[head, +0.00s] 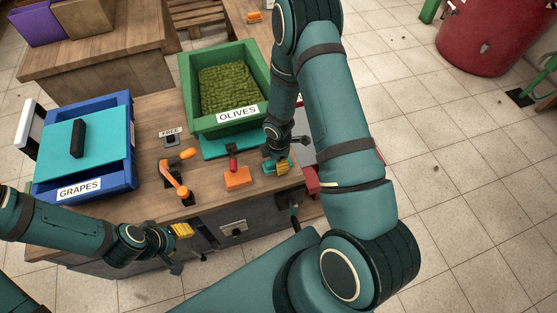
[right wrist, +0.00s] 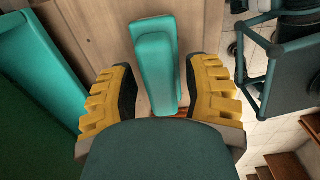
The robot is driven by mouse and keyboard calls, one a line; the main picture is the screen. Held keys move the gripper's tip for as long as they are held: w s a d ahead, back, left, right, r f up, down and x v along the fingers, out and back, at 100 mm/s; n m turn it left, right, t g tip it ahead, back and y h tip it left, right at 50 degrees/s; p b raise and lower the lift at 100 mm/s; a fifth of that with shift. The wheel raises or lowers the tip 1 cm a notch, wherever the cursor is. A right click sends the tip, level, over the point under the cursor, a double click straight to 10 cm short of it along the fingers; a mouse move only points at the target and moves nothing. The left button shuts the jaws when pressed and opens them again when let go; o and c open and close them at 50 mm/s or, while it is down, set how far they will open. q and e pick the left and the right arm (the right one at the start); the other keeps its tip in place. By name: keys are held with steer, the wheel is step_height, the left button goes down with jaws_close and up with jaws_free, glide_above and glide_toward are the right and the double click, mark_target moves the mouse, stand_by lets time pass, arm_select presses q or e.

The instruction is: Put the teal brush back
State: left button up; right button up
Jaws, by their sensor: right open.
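The teal brush (right wrist: 155,65) lies on the wooden table top in the right wrist view, between the two yellow-padded fingers of my right gripper (right wrist: 160,95). The fingers stand apart with a gap on each side of it. In the head view my right gripper (head: 279,168) is low over the table's right end. A bit of the teal brush (head: 268,167) shows beside it; the rest is hidden by the gripper. My left gripper (head: 179,249) hangs in front of the table's front edge, with its fingers apart and nothing seen between them.
A green crate labelled OLIVES (head: 187,85) and a blue crate labelled GRAPES (head: 128,110), with a teal lid (head: 100,150), stand on the table (head: 205,205). Between them are a FREE sign (head: 170,132), a bent orange tool (head: 170,171) and an orange block (head: 238,179).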

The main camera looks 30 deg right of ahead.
step_height(320, 180, up, 13)
steer(key=p, duration=0.4)
steer(key=s+a+f+m+y, duration=0.1)
steer(key=s+a+m+y, duration=0.1)
steer(key=s+a+m, duration=0.3)
steer(key=s+a+f+m+t+y, duration=0.1)
steer(key=s+a+m, duration=0.4)
steer(key=a+m, duration=0.7)
steer(key=shift+s+a+f+t+y, duration=0.2)
steer(key=shift+s+f+t+y, duration=0.1)
steer(key=shift+f+y, duration=0.2)
steer(key=shift+d, duration=0.1)
